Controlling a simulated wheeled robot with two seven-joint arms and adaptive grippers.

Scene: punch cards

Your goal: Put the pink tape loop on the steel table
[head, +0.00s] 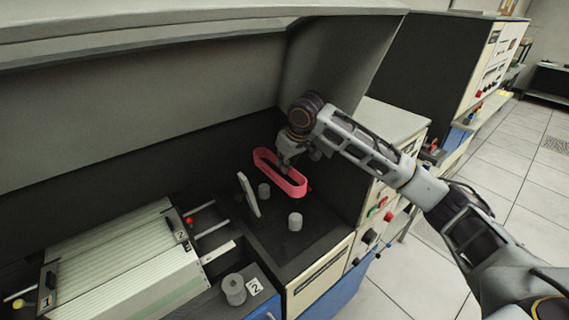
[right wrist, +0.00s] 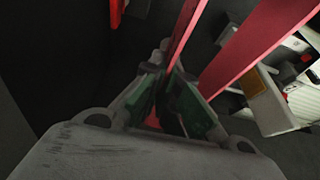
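The pink tape loop (head: 286,188) is a long, narrow oval band inside the dark recess of the machine in the head view. My right gripper (head: 287,166) reaches into the recess from the right and meets the loop's wall. In the right wrist view, one pink strip of the loop (right wrist: 186,32) runs between the green-padded fingers of the right gripper (right wrist: 170,82), which are closed on it. The other strip passes to the right. Whether the loop touches anything below is unclear. My left gripper is out of view. I cannot identify a steel table for certain.
Two grey cylinders (head: 295,221) and a pale upright plate (head: 248,194) stand near the loop. A ribbed card tray (head: 130,262) is at lower left, with a grey knob (head: 234,289) beside it. The machine's hood (head: 150,95) overhangs the recess. Tiled floor (head: 500,165) is open at right.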

